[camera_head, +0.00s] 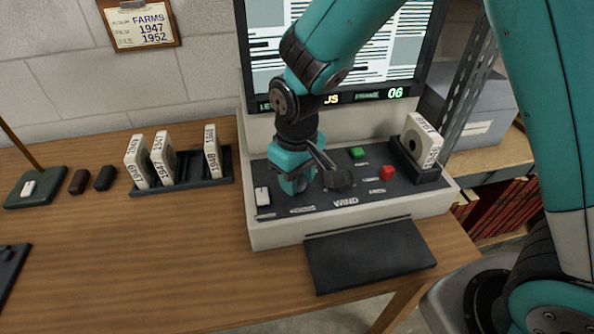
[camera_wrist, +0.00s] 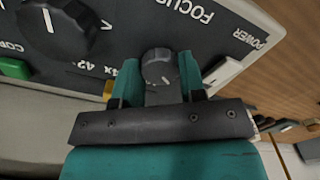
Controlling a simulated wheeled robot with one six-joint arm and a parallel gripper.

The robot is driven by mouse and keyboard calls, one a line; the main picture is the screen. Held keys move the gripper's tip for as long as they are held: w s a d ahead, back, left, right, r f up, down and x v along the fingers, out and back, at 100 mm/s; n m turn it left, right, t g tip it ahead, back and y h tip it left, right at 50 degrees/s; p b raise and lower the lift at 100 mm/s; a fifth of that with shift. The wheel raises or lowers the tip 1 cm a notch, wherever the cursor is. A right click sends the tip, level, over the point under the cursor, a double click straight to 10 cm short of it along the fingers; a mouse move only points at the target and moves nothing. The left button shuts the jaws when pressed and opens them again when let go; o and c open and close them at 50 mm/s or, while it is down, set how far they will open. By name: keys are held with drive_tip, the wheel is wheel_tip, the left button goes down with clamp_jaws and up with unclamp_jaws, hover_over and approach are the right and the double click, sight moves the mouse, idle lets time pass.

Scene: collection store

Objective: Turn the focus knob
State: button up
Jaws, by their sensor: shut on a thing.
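In the wrist view the focus knob (camera_wrist: 159,68), small, round and dark grey with a pale pointer line, sits between the fingertips of my gripper (camera_wrist: 158,78). The teal fingers are closed on it from both sides. The word FOCUS is printed on the panel beyond it. In the head view my gripper (camera_head: 292,180) reaches down to the left part of the reader's dark control panel (camera_head: 312,203) and hides the focus knob. The reader's screen (camera_head: 385,50) shows a page, partly covered by my arm.
A larger wind knob (camera_head: 338,181) is close on the right of my gripper, and a white power switch (camera_head: 262,196) on its left. Green (camera_head: 357,153) and red (camera_head: 387,173) buttons lie further right. A rack (camera_head: 190,183) of labelled boxes stands left on the wooden table (camera_head: 130,260).

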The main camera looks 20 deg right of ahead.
drive_tip(key=shift+n, duration=0.5)
drive_tip(key=o, duration=0.9)
wheel_tip(320, 180, up, 18)
drive_tip(key=shift+f+p, duration=0.25)
drive_tip(key=shift+p, duration=0.3)
